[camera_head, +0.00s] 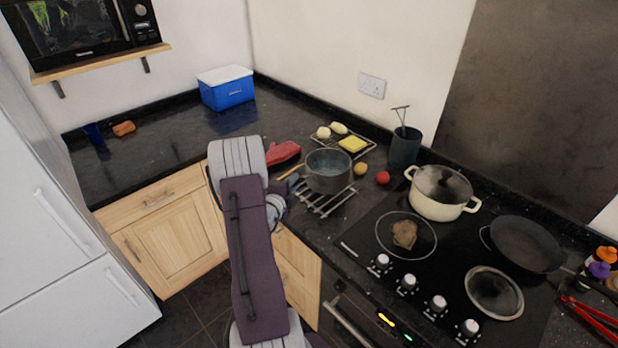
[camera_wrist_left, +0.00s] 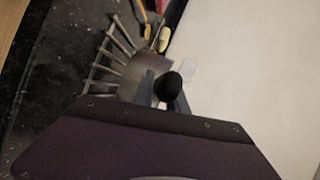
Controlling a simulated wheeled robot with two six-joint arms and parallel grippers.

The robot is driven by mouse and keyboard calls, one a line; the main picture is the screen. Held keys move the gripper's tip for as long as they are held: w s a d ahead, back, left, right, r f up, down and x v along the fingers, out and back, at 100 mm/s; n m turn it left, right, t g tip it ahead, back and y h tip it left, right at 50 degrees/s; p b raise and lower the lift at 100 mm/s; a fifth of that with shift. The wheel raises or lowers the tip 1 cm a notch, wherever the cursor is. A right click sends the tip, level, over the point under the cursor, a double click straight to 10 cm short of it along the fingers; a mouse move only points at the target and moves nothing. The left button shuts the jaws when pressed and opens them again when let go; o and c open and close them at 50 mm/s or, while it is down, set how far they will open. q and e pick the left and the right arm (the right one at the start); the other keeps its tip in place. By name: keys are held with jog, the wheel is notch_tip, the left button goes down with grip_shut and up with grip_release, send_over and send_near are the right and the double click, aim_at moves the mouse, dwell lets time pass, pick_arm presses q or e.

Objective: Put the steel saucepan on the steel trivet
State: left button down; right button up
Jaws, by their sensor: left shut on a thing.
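The steel saucepan (camera_head: 329,181) is upright over the back part of the steel trivet (camera_head: 322,206), whose bars stick out in front of it. I cannot tell whether its base touches the bars. My left gripper (camera_head: 292,186) is at the saucepan's left side, shut on its handle, mostly hidden behind my own arm. In the left wrist view the saucepan's grey side (camera_wrist_left: 136,76) and the black handle end (camera_wrist_left: 168,86) show, with the trivet bars (camera_wrist_left: 112,47) fanning out beyond. My right gripper is not in view.
A red mitt (camera_head: 283,153) lies behind the saucepan. A rack with yellow food (camera_head: 352,144), a yellow ball (camera_head: 360,169) and a red ball (camera_head: 383,178) are close to its right. A cream pot (camera_head: 440,193) stands on the hob. The left counter is mostly clear.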

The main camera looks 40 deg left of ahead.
pick_arm(q)
jog(key=f, duration=0.2)
jog(key=a+f, duration=0.1)
jog(key=f, duration=0.1)
jog(key=shift+s+f, duration=0.1)
dwell(0.3)
jog(key=shift+f, duration=0.1)
jog(key=c, duration=1.4)
grip_release()
jog(key=shift+s+d+f, duration=0.1)
jog(key=shift+d+f, duration=0.05)
jog(key=shift+o, duration=0.3)
